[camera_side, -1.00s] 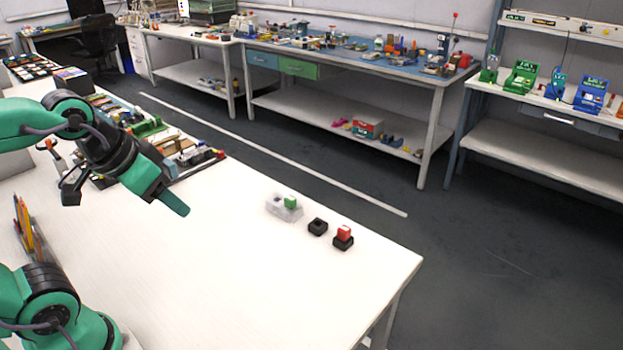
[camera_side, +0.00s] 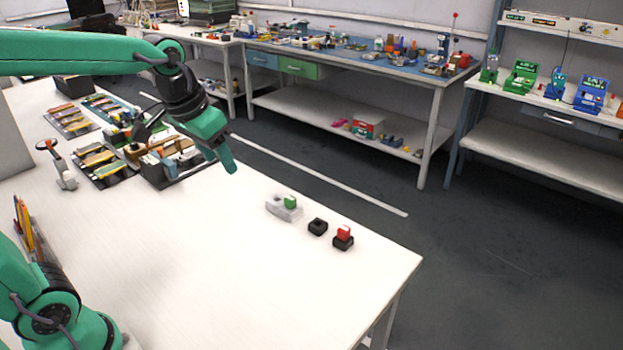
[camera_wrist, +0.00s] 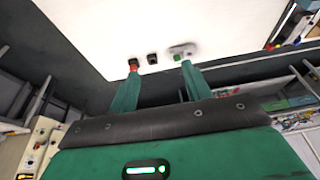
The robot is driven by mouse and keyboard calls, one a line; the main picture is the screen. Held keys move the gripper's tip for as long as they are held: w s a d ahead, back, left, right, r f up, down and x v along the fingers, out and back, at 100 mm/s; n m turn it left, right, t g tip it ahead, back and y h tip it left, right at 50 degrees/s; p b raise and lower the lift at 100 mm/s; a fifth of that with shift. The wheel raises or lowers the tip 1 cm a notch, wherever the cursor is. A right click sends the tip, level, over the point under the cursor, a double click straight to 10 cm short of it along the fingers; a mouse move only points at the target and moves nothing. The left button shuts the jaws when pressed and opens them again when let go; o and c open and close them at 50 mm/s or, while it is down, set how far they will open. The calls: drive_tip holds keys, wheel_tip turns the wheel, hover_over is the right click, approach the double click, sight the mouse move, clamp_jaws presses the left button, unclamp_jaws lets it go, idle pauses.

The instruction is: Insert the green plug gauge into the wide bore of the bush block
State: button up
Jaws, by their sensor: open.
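The green plug gauge (camera_side: 290,202) stands upright at the right end of the pale bush block (camera_side: 274,207). It appears seated in the block, but I cannot tell how deep or in which bore. A dark opening shows at the block's left end. In the wrist view the green gauge (camera_wrist: 177,57) and the block (camera_wrist: 190,48) lie just beyond the right fingertip. My gripper (camera_side: 229,167) is in the air above and to the left of the block, clear of everything. In the wrist view my gripper (camera_wrist: 160,68) has its two fingers apart with nothing between them.
An empty black holder (camera_side: 318,227) sits right of the block. Beside it a red piece (camera_side: 344,232) stands in another black holder (camera_side: 342,243), near the table's edge. Trays of parts (camera_side: 100,160) fill the table's far left. The white table (camera_side: 200,250) is clear in the middle.

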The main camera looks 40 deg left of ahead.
drive_tip(key=w+a+f+g, duration=0.1)
drive_tip(key=w+f, duration=0.2)
drive_tip(key=w, duration=0.4)
drive_tip(key=w+a+f+g, duration=0.1)
drive_tip(key=w+f, duration=0.1)
drive_tip(key=w, duration=0.4)
drive_tip(key=g, duration=0.2)
hover_over(290, 198)
drive_tip(key=f, duration=1)
drive_tip(key=shift+s+f, duration=0.2)
drive_tip(key=shift+f, duration=0.15)
drive_tip(key=shift+w+f, duration=0.2)
drive_tip(key=shift+f, duration=0.15)
drive_tip(key=shift+f, duration=0.1)
drive_tip(key=shift+f, duration=1.2)
drive_tip(key=shift+f, duration=0.1)
drive_tip(key=shift+f, duration=2.55)
